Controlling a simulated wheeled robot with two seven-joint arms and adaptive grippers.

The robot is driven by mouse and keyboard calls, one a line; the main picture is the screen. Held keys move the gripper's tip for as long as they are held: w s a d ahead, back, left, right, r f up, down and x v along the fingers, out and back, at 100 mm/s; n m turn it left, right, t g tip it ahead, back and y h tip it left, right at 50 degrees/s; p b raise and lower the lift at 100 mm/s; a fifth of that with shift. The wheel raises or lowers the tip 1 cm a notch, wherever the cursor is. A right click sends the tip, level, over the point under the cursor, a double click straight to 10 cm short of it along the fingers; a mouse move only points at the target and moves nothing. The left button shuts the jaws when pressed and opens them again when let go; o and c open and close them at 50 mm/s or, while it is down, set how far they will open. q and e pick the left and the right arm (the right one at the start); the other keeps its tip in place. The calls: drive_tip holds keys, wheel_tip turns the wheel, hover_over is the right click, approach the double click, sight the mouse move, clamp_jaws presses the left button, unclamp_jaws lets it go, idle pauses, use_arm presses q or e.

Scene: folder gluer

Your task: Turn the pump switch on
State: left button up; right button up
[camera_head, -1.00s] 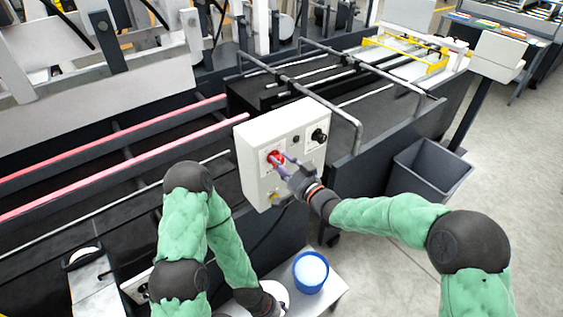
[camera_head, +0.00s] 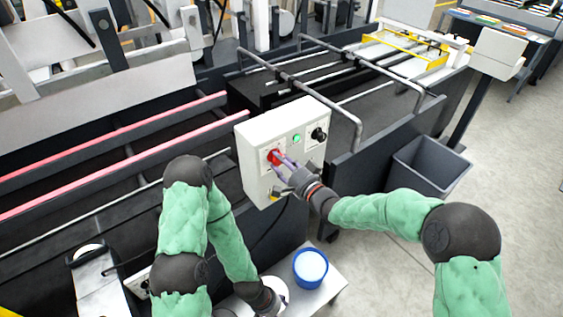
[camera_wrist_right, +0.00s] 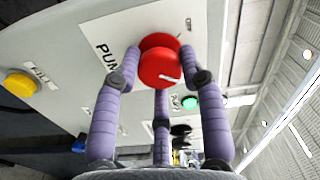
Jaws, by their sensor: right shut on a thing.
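The pump switch is a red rotary knob (camera_wrist_right: 160,66) with a white pointer mark, on a panel lettered "PUM…", partly covered by a finger. It also shows in the head view (camera_head: 273,156) on the white control box (camera_head: 262,131). My right gripper (camera_wrist_right: 164,62) is shut on the red knob, with its purple fingers around it. A green lamp (camera_wrist_right: 190,102) on the panel is lit; it shows in the head view too (camera_head: 296,139). My left arm comes in at the lower left; its gripper (camera_head: 270,304) is at the bottom edge by a white round thing, and its fingers are not clear.
A yellow button (camera_wrist_right: 20,83) and a black knob (camera_head: 319,134) are on the same box. A blue cup (camera_head: 311,268) stands on a low light table below. A grey bin (camera_head: 428,168) stands right of the box. Metal rails run above the machine.

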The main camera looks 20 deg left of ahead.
drive_tip(key=shift+w+d+r, duration=0.15)
drive_tip(key=shift+w+r, duration=0.2)
drive_tip(key=shift+r, duration=0.2)
drive_tip(key=o, duration=1)
drive_tip(key=shift+o, duration=0.6)
drive_tip(key=shift+f, duration=0.3)
drive_tip(key=shift+s+f, duration=0.1)
drive_tip(key=shift+s, duration=0.05)
drive_tip(key=v, duration=1.2)
